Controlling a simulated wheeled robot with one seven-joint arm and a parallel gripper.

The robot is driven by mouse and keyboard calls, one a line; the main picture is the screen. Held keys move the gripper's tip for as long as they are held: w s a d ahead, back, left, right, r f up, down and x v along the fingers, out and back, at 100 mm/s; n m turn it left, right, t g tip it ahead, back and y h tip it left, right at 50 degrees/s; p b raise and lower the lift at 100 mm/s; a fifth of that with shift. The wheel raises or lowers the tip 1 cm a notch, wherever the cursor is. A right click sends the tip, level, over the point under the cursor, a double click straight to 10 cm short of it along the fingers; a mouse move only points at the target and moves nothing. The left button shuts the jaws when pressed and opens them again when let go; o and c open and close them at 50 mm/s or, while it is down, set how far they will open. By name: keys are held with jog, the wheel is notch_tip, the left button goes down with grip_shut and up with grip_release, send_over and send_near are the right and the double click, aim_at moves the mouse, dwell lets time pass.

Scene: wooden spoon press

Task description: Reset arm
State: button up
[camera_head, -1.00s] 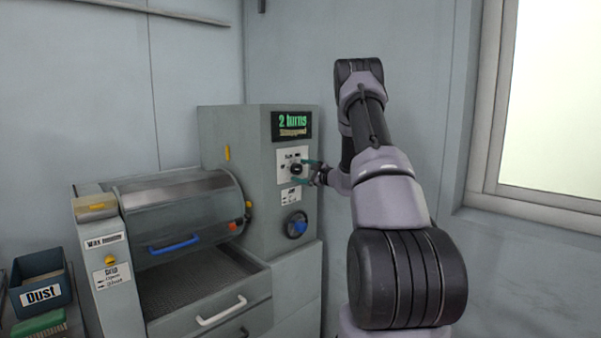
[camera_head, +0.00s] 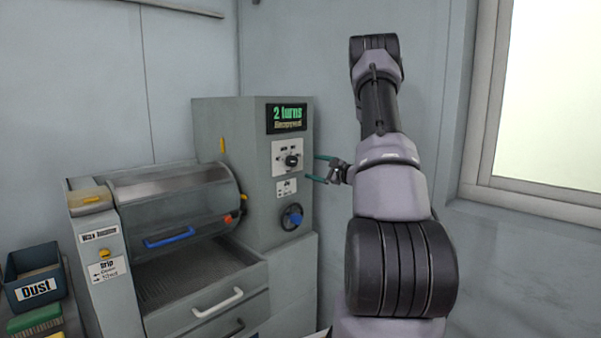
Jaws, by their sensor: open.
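My gripper (camera_head: 322,170) is open and empty, with its two green fingers pointing left. It is to the right of the grey machine's control box (camera_head: 241,170), apart from the black knob (camera_head: 292,160) on its front. A display (camera_head: 287,118) above the knob reads "2 turns" in green, with a smaller line under it that is hard to read. My arm reaches up from the bottom right and bends back toward the machine.
Left of the box is a drum with a blue handle (camera_head: 169,238), above a drawer with a white handle (camera_head: 217,303). A blue "Dust" bin (camera_head: 35,291) and a green block (camera_head: 34,318) are at far left. A window (camera_head: 548,110) is at right; walls stand close behind.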

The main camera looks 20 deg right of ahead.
jog(key=shift+a, duration=0.1)
jog(key=s+a+r+n+g+y, duration=0.25)
jog(key=s+a+r, duration=0.25)
jog(key=a, duration=0.3)
jog(key=s+a+r+n+g+y, duration=0.1)
jog(key=s+a+r+n+g, duration=0.35)
jog(key=a, duration=0.35)
jog(key=s+a+r+n+g+y, duration=0.1)
jog(key=s+a+r+n+g, duration=0.25)
jog(key=s+a, duration=0.4)
jog(key=s+a+r+n+h, duration=0.1)
jog(key=s+n+h, duration=0.2)
jog(key=s, duration=0.8)
jog(key=s+a+r+n+h, duration=0.1)
jog(key=s+n+h, duration=0.3)
jog(key=s, duration=0.7)
jog(key=shift+r+t+h, duration=0.35)
jog(key=shift+r+h, duration=0.35)
jog(key=shift+h, duration=0.15)
